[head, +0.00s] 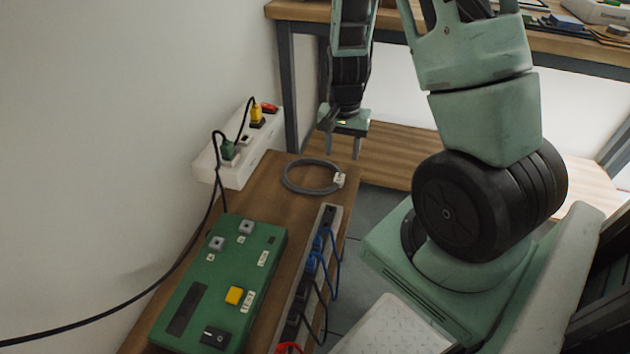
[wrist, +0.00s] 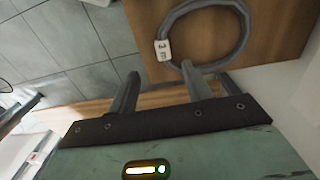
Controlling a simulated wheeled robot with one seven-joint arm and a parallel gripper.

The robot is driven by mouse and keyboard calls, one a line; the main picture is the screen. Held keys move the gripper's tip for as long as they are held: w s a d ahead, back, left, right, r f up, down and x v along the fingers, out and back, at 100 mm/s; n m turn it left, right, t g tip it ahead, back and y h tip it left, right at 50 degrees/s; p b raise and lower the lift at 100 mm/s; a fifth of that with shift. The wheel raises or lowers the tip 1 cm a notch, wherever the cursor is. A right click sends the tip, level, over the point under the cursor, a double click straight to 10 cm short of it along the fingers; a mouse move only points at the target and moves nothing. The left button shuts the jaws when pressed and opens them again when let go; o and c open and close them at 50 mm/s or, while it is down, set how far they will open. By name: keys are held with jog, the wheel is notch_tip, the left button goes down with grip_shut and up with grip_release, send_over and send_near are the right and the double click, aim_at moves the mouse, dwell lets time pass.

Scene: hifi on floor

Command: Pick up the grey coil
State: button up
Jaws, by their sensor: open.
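The grey coil (head: 291,184) is a ring of cable lying flat on the brown wooden bench, near its far end. My gripper (head: 343,155) is above and beyond the coil, pointing down, open and empty. In the wrist view the coil (wrist: 246,35) is beyond the fingers. The right fingertip overlaps the coil's near edge in the picture; I cannot tell whether they touch. The left finger of my gripper (wrist: 160,72) shows against the floor and wood edge.
A wooden table (head: 300,12) stands behind.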

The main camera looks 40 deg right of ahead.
jog(key=b, duration=0.1)
send_over(339, 178)
jog(key=f, duration=0.4)
jog(key=shift+s+a+f, duration=0.1)
jog(key=shift+s+f, duration=0.15)
jog(key=f, duration=0.1)
jog(key=f+b, duration=0.1)
jog(key=f, duration=0.1)
jog(key=f+b, duration=0.1)
jog(key=f, duration=0.1)
jog(key=shift+w+f, duration=0.15)
jog(key=shift+w, duration=0.15)
grip_shut()
